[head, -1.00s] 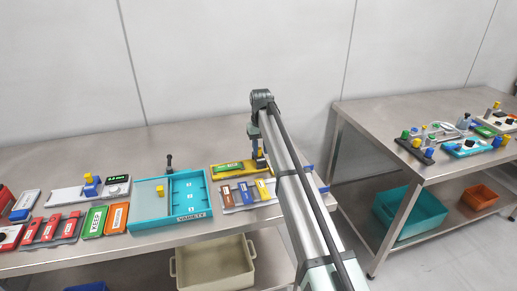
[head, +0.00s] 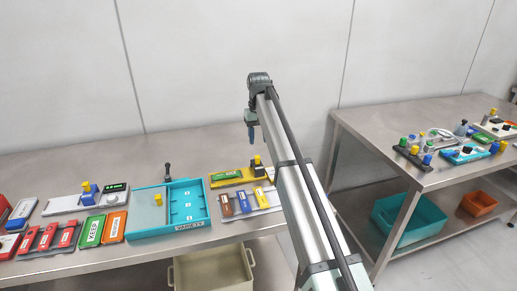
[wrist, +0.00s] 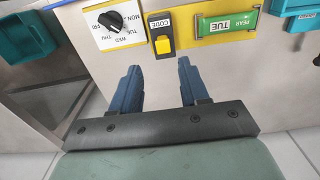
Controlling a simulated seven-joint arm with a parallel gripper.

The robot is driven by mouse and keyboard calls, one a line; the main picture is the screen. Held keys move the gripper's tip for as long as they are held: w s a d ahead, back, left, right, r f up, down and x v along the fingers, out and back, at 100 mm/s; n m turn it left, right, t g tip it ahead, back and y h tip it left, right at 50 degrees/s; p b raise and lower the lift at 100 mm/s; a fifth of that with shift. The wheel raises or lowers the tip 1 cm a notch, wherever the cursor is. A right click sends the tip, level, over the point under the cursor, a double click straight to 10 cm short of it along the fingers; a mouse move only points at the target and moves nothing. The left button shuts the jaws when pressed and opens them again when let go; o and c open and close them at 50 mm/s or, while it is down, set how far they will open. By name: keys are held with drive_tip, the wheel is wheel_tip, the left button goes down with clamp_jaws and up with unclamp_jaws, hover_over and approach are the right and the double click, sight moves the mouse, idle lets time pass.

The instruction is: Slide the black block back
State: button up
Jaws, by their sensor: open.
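A black block (wrist: 159,30) labelled CODE, with a small yellow piece at its lower end, sits on a yellow plate (wrist: 210,41) in the wrist view. A green strip (wrist: 228,22) reading PEAR and TUE lies beside it on the same plate. In the head view the black block (head: 257,160) shows at the right end of the yellow plate (head: 234,184), close to my arm. My gripper (wrist: 156,72) is open and empty, its two blue fingers apart, with the block beyond their tips. In the head view my gripper (head: 252,140) hangs above the plate, clear of it.
A white dial plate (wrist: 123,39) with a black knob stands beside the yellow plate. A teal tray (head: 181,231) lies left of it in the head view. A grey rack (head: 235,210) with coloured strips lies in front. The bench behind is clear.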

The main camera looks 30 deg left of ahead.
drive_tip(key=shift+r, duration=2.6)
